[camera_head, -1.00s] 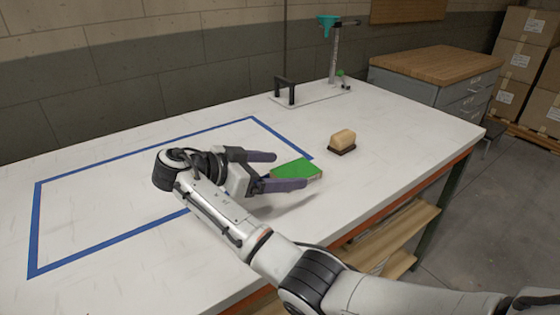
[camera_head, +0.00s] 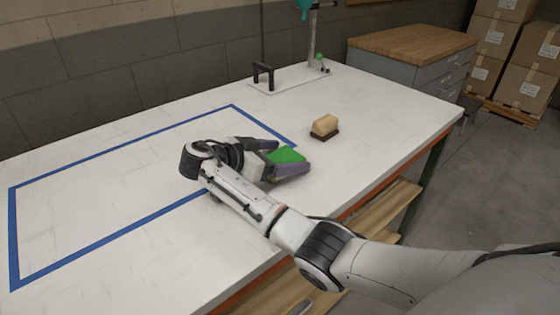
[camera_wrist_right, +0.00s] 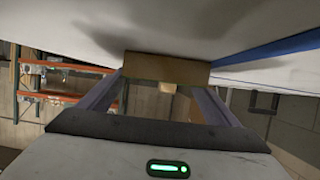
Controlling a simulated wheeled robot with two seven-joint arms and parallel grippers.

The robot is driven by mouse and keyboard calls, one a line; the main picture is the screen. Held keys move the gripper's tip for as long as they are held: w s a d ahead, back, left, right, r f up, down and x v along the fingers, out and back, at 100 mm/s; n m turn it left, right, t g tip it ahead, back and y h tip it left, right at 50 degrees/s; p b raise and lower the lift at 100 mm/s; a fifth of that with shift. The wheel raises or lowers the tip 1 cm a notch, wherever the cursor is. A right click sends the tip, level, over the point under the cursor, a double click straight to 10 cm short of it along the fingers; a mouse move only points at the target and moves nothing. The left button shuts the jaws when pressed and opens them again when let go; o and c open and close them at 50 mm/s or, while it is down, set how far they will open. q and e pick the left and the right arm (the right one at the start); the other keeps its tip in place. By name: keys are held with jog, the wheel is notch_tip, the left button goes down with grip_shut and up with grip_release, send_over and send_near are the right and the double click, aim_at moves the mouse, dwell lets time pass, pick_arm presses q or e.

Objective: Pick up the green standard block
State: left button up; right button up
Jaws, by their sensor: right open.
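The green standard block (camera_head: 286,155) lies at the front part of the white table, its top green and its side brown. My right gripper (camera_head: 291,157) is low over the table, open, with one dark finger on each side of the block. In the right wrist view the block's brown side (camera_wrist_right: 167,68) shows between the two fingers (camera_wrist_right: 160,95). Whether a finger touches it, I cannot tell. The lower finger hides part of the block in the head view. My left gripper is not in view.
A tan brush-like block on a dark base (camera_head: 324,126) stands just right of the gripper. Blue tape (camera_head: 100,146) marks a rectangle on the table (camera_head: 385,115). A stand (camera_head: 312,45) and a black handle (camera_head: 263,73) are at the back. The table's right part is clear.

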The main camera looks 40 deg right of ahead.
jog(key=shift+d, duration=0.2)
jog(key=c, duration=1.2)
